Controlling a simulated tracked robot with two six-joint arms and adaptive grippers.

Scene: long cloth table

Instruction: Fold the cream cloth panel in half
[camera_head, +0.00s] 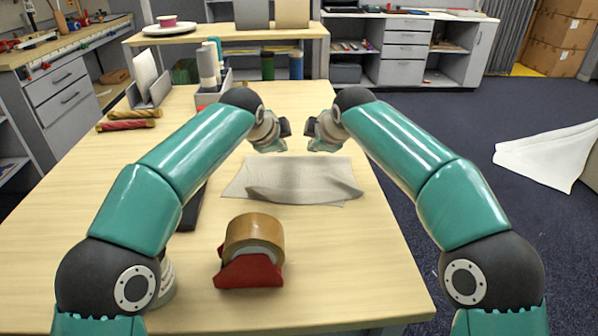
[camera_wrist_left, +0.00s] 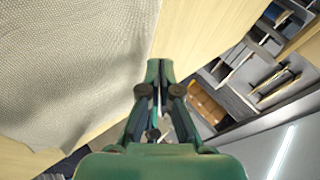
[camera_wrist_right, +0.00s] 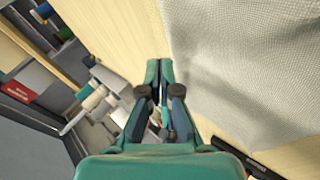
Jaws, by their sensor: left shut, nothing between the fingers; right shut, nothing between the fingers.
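The cream cloth panel (camera_head: 300,178) lies on the table in front of both grippers in the head view. Its near part looks doubled over, with a raised, wrinkled edge and a thin strip of lower layer showing below it. The cloth also shows in the left wrist view (camera_wrist_left: 65,65) and the right wrist view (camera_wrist_right: 265,60). My left gripper (camera_head: 272,148) is shut and empty by the cloth's far edge. My right gripper (camera_head: 322,147) is shut and empty beside it, also by the far edge. Both look apart from the cloth.
A tape dispenser (camera_head: 252,252) with a brown roll stands nearer than the cloth. A dark flat object (camera_head: 193,212) lies left, partly behind my left arm. The table (camera_head: 340,270) is clear at front right.

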